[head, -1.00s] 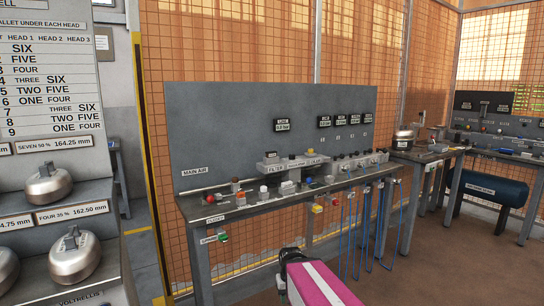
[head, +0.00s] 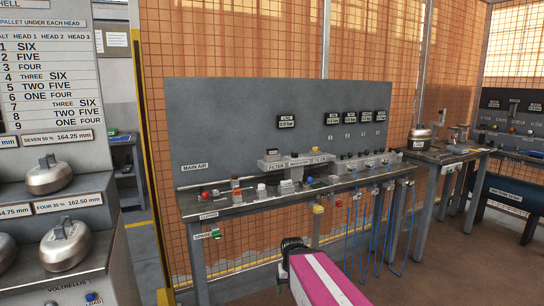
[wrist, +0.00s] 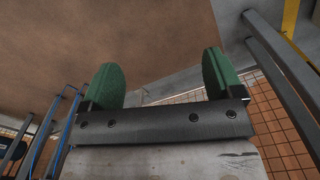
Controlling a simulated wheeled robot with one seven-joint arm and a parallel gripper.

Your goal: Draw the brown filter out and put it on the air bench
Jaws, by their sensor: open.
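The air bench (head: 290,198) stands ahead in the head view, with a grey back panel behind it. A small brown-orange piece (head: 236,184) stands on its left part, beside the grey unit labelled FILTER (head: 275,166). It is too small to tell for sure that it is the brown filter. My gripper (wrist: 160,85) shows in the wrist view with two green finger pads wide apart and nothing between them. In the head view my pink arm points at the bench from below; its fingers cannot be made out there.
Blue hoses (head: 373,235) hang from the bench's front right. Small red, white and yellow parts crowd its top. A shelf with metal shells (head: 50,175) stands at the left. Another bench (head: 445,153) is at the right. The floor before the bench is clear.

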